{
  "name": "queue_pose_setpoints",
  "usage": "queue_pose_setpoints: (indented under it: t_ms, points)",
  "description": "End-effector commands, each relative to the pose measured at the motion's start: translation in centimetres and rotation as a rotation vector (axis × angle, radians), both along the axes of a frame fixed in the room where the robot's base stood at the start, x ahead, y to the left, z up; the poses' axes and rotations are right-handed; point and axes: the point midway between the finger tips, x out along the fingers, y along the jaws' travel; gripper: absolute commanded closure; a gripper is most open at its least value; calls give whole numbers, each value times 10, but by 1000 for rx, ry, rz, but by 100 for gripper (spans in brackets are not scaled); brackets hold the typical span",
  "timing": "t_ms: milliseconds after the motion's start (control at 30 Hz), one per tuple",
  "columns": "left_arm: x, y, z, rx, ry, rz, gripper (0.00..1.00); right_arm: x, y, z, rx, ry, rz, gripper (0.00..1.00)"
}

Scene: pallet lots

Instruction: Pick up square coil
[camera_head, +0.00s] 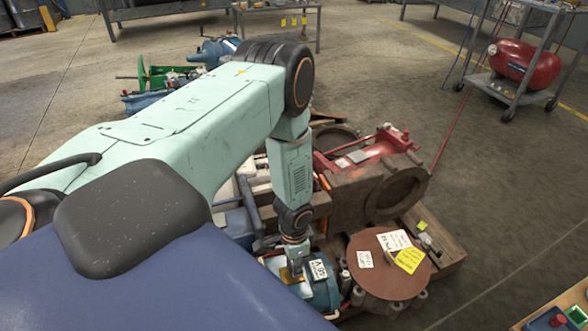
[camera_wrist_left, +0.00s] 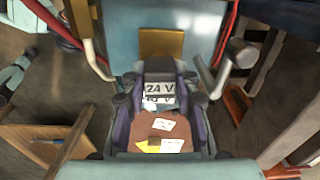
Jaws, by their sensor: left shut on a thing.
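A small dark block with a white "24 V" label, which I take for the square coil (camera_wrist_left: 159,69), sits between the jaws of my left gripper (camera_wrist_left: 160,100) in the left wrist view. The gripper is shut on it. In the head view my left gripper (camera_head: 294,268) points down beside a teal motor-like body (camera_head: 322,292) with a white label. The coil cannot be made out there. Whether it still touches what lies below is unclear. My right gripper is not in view.
A round brown disc (camera_head: 372,279) with white and yellow notes lies right of the gripper. Behind it is a rusty housing (camera_head: 372,190) with red parts on a wooden pallet (camera_head: 447,249). A red tank (camera_head: 520,60) stands on a cart at the far right. Open floor lies between.

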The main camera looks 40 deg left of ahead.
Motion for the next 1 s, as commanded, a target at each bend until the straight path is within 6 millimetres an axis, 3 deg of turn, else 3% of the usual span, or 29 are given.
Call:
queue_pose_setpoints:
  t_ms: [600,1000]
  points:
    - [0,0,79,0,0,0,100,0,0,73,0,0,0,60]
    - [0,0,99,0,0,0,100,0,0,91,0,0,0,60]
